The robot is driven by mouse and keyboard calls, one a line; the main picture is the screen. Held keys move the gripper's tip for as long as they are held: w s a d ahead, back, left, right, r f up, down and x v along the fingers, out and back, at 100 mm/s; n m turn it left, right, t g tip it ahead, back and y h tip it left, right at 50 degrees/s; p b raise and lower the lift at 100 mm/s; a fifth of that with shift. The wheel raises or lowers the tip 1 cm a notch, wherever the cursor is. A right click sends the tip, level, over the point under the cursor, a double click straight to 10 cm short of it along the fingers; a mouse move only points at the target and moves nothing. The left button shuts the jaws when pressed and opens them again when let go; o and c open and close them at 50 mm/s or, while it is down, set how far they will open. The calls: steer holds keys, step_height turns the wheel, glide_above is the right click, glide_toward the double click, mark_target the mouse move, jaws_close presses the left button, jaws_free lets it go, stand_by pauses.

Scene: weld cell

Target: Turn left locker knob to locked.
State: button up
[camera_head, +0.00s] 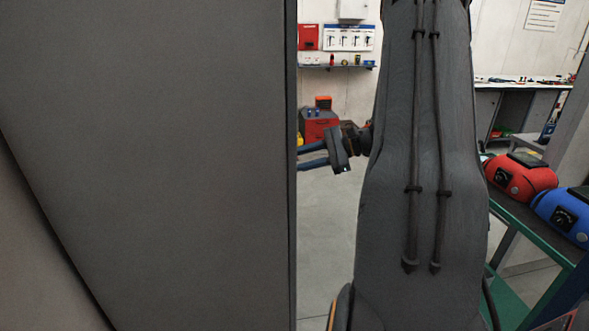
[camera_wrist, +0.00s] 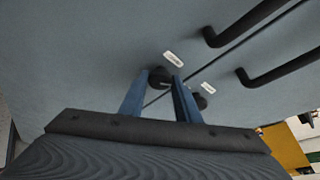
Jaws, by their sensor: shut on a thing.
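The locker's blue-grey front (camera_wrist: 100,50) fills most of the wrist view. It has two black knobs, one on each side of a dark seam. The left locker knob (camera_wrist: 160,78) sits between the blue fingers of my gripper (camera_wrist: 160,76), which is shut on it. A small white label is beside the knob; its text and the knob's setting are too small to read. The other knob (camera_wrist: 199,102) is just right of the right finger, partly hidden. In the head view my gripper (camera_head: 313,156) reaches left, its fingertips hidden behind the locker's dark side panel (camera_head: 180,150).
Two bent black handles (camera_wrist: 250,22) (camera_wrist: 280,68) stick out of the doors to the right of the knobs. In the head view a green-edged bench (camera_head: 540,235) with a red machine (camera_head: 522,173) and a blue machine (camera_head: 563,210) stands at the right. Some floor shows behind my arm.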

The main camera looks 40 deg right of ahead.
steer(key=n+t+b, duration=0.1)
steer(key=n+b, duration=0.2)
steer(key=b, duration=0.2)
steer(key=n+t+b, duration=0.2)
steer(key=n+b, duration=0.1)
steer(key=b, duration=0.2)
steer(key=n+t+y+b, duration=0.1)
steer(key=n+b, duration=0.1)
steer(key=b, duration=0.4)
steer(key=shift+s+f+n, duration=0.15)
steer(key=shift+f+n, duration=0.15)
steer(key=shift+n, duration=0.1)
steer(key=shift+a+b, duration=0.1)
steer(key=shift+b, duration=0.2)
steer(key=o, duration=1)
steer(key=shift+r, duration=0.1)
steer(key=shift+b+v, duration=0.7)
steer(key=shift+v, duration=3.25)
steer(key=shift+a, duration=0.1)
